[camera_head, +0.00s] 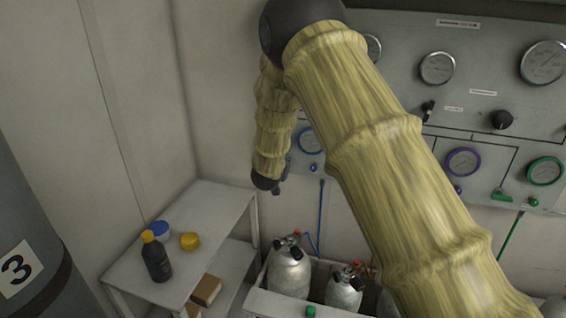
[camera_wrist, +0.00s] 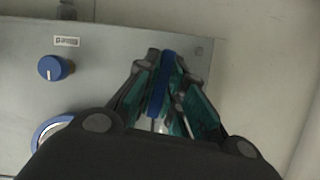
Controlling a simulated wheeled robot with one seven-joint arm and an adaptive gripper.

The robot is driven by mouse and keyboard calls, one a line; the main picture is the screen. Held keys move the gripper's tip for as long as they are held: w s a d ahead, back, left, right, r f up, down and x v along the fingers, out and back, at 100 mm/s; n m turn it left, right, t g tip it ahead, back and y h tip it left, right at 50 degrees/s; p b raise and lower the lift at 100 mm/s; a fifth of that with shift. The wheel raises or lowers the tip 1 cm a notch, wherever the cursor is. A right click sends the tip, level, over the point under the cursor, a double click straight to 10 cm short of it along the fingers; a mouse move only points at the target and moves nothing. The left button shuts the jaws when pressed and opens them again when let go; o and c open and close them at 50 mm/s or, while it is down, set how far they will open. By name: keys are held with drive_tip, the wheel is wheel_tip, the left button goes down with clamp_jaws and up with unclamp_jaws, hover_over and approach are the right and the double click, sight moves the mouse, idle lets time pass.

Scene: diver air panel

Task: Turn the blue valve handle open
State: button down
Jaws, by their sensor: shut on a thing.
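In the wrist view, the blue valve handle (camera_wrist: 159,92) is a long blue lever lying between the two fingers. My gripper (camera_wrist: 166,70) is shut on it, one finger on each side. The handle runs roughly up and down in that picture, with its far end near the fingertips. In the head view, my gripper (camera_head: 277,187) is a small dark shape at the panel's lower left, beside the blue-rimmed gauge (camera_head: 310,140). The handle cannot be made out there, and my arm hides part of the panel.
A blue knob (camera_wrist: 53,68) sits left of my gripper on the grey panel. The head view shows purple (camera_head: 464,162) and green (camera_head: 545,171) gauges to the right. Below stand silver cylinders (camera_head: 289,272). A white table (camera_head: 205,215) holds a dark bottle (camera_head: 157,260).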

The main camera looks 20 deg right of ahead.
drive_tip(key=shift+f, duration=0.1)
idle(0.4)
drive_tip(key=c, duration=1.5)
unclamp_jaws()
drive_tip(key=v, duration=1.2)
